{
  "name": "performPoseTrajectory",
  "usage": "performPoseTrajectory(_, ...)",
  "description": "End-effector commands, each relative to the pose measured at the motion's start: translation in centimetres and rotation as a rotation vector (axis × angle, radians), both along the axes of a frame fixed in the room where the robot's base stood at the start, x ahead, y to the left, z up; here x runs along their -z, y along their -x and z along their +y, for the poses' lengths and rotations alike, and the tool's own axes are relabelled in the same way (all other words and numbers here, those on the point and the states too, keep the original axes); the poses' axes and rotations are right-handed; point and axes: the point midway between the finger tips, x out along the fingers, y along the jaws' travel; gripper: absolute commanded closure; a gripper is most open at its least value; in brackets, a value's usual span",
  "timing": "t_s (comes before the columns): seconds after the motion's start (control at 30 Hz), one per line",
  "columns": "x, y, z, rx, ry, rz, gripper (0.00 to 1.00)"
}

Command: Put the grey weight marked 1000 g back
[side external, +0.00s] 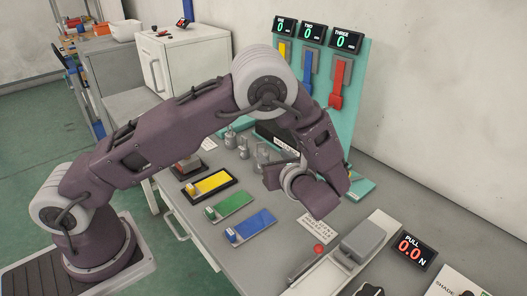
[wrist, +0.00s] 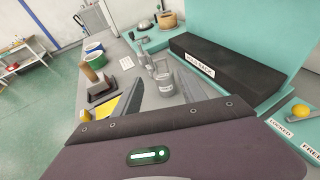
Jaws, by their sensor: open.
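Several grey metal weights stand in a row on the bench. The nearest in the wrist view is a grey weight (wrist: 165,85) with a small label too blurred to read. It appears between or just beyond the fingers of my gripper (wrist: 158,92), which is open; contact cannot be told. Smaller grey weights (wrist: 147,60) stand behind it. In the side view my gripper (side external: 273,172) is low beside the weights, and my arm hides part of them; a smaller grey weight (side external: 230,138) shows farther left.
A long black block with a white label (wrist: 225,65) lies right of the weights on a teal base. Yellow (side external: 208,183), green (side external: 230,205) and blue (side external: 250,226) blocks lie on the bench front. A teal panel (side external: 352,95) with three displays stands behind.

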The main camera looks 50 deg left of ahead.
Motion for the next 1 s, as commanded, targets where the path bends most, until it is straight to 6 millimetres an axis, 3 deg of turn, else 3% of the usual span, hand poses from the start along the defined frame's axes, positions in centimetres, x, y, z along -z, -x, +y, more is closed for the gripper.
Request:
performPoseTrajectory(0.17,-0.4,0.3,-0.1,-0.013,0.013,-0.007,0.51)
performPoseTrajectory(0.27,-2.7,2.1,1.1,-0.119,0.120,-0.068,0.51)
performPoseTrajectory(0.47,-9.8,11.7,3.1,-0.571,0.597,-0.362,0.51)
performPoseTrajectory(0.6,-13.5,19.2,1.4,-0.900,0.982,-0.635,0.51)
performPoseTrajectory(0.7,-15.2,23.4,-1.0,-1.103,1.248,-0.830,0.51)
performPoseTrajectory(0.83,-16.4,26.3,-3.7,-1.278,1.508,-1.016,0.51)
performPoseTrajectory(1.0,-17.0,27.5,-5.2,-1.365,1.654,-1.109,0.51)
